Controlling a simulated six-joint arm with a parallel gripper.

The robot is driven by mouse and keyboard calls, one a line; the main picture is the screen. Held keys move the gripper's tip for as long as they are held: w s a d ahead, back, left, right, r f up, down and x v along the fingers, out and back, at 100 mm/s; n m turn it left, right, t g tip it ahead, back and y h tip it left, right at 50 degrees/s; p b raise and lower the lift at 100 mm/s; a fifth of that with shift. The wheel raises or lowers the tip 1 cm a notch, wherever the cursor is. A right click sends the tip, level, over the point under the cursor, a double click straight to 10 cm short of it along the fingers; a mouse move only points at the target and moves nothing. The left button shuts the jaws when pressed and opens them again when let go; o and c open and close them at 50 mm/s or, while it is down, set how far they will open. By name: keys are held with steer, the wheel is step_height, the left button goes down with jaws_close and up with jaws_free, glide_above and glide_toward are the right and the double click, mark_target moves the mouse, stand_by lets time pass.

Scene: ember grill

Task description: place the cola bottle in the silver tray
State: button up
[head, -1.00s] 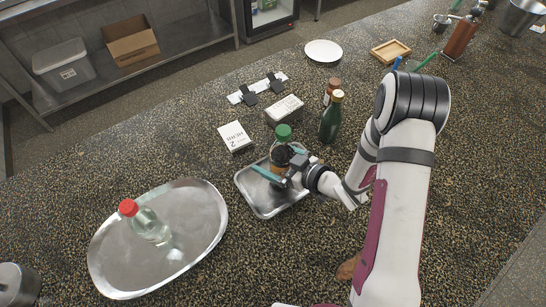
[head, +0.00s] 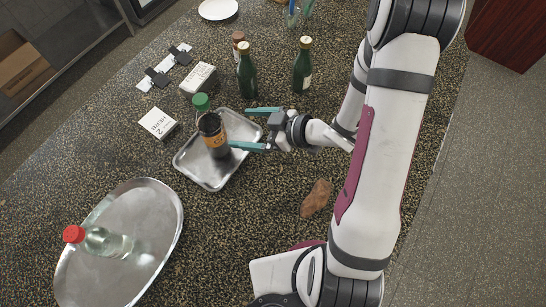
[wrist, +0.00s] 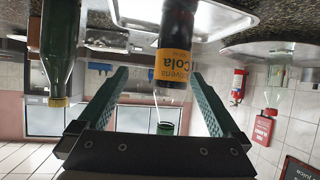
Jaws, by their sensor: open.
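The cola bottle (head: 213,136) is dark with a green cap and an orange label. It stands upright in the rectangular silver tray (head: 205,174). In the wrist view, which is upside down, the cola bottle (wrist: 178,45) shows its label reading "Cola", with the tray (wrist: 140,14) behind it. My gripper (head: 247,128) is open and empty, just right of the bottle, its two teal fingers pointing at it. In the wrist view, my gripper (wrist: 160,73) has its fingers spread to either side of the bottle's line, with the bottle beyond the tips.
An oval silver platter (head: 147,204) at lower left holds a clear red-capped bottle (head: 102,241). Green bottles (head: 247,72) and (head: 303,66) stand behind the tray. A white box (head: 157,123) lies left of it. A brown lump (head: 316,198) lies on the clear counter at right.

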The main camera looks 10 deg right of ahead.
steer(key=d+r+m+h, duration=0.3)
steer(key=d+m+h, duration=0.1)
steer(key=d+h, duration=0.25)
steer(key=d+r+m+h, duration=0.3)
steer(key=d+m+h, duration=0.2)
steer(key=d, duration=0.2)
steer(key=s+a+r+m+g+y, duration=0.1)
steer(key=s+a+r+m+g, duration=0.1)
steer(key=s, duration=0.5)
steer(key=s+a+r+m+g+y, duration=0.1)
steer(key=s+a+r+m+g, duration=0.1)
steer(key=s, duration=0.5)
steer(key=s+a+r+m+g+y, duration=0.1)
steer(key=s+a+r+m+g, duration=0.1)
steer(key=s, duration=0.5)
steer(key=a+m+g, duration=0.1)
steer(key=a+m, duration=0.1)
steer(key=a, duration=0.1)
steer(key=shift+s+a+r, duration=0.3)
steer(key=shift+s+a, duration=0.1)
